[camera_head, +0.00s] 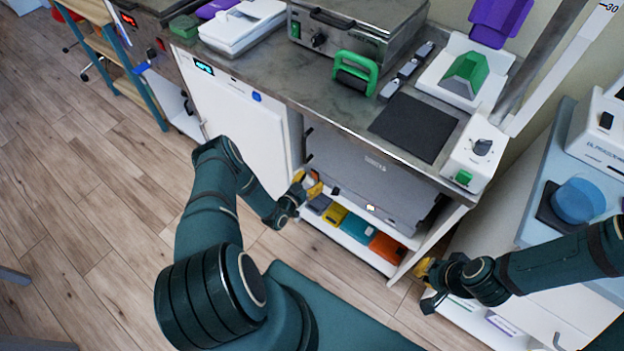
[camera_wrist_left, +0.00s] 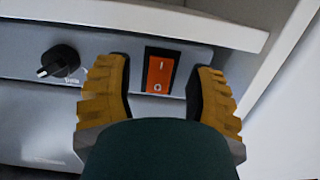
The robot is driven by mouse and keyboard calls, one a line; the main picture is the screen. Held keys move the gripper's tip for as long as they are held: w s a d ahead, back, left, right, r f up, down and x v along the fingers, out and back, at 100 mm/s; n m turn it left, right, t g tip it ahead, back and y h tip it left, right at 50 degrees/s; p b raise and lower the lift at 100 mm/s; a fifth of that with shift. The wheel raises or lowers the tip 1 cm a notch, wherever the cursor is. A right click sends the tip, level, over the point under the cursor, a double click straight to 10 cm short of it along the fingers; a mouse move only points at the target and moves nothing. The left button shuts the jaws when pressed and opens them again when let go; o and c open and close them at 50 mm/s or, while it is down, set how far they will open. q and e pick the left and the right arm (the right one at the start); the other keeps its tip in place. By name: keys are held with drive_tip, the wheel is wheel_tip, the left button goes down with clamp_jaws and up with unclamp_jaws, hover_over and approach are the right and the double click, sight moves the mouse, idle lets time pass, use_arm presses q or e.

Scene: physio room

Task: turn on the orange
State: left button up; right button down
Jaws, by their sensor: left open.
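An orange rocker switch (camera_wrist_left: 160,72) marked I and O sits in a black frame on a grey panel in the left wrist view. I cannot tell which side is pressed in. My left gripper (camera_wrist_left: 160,84) is open, with its yellow-padded fingers on either side of the switch; contact cannot be told. In the head view my left gripper (camera_head: 309,185) is at the left front of the grey appliance (camera_head: 362,172) under the counter, and the switch is not discernible there. My right gripper (camera_head: 428,275) is low at the right, its fingers partly hidden.
A black knob (camera_wrist_left: 58,62) is left of the switch, and a pale ledge (camera_wrist_left: 150,22) overhangs the panel. Coloured boxes, including an orange one (camera_head: 387,248), lie on the shelf below the appliance. A white cabinet (camera_head: 238,115) stands left.

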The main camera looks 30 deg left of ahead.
use_arm(q)
drive_tip(key=s+a+r, duration=0.1)
drive_tip(key=s, duration=1)
drive_tip(key=shift+r, duration=0.25)
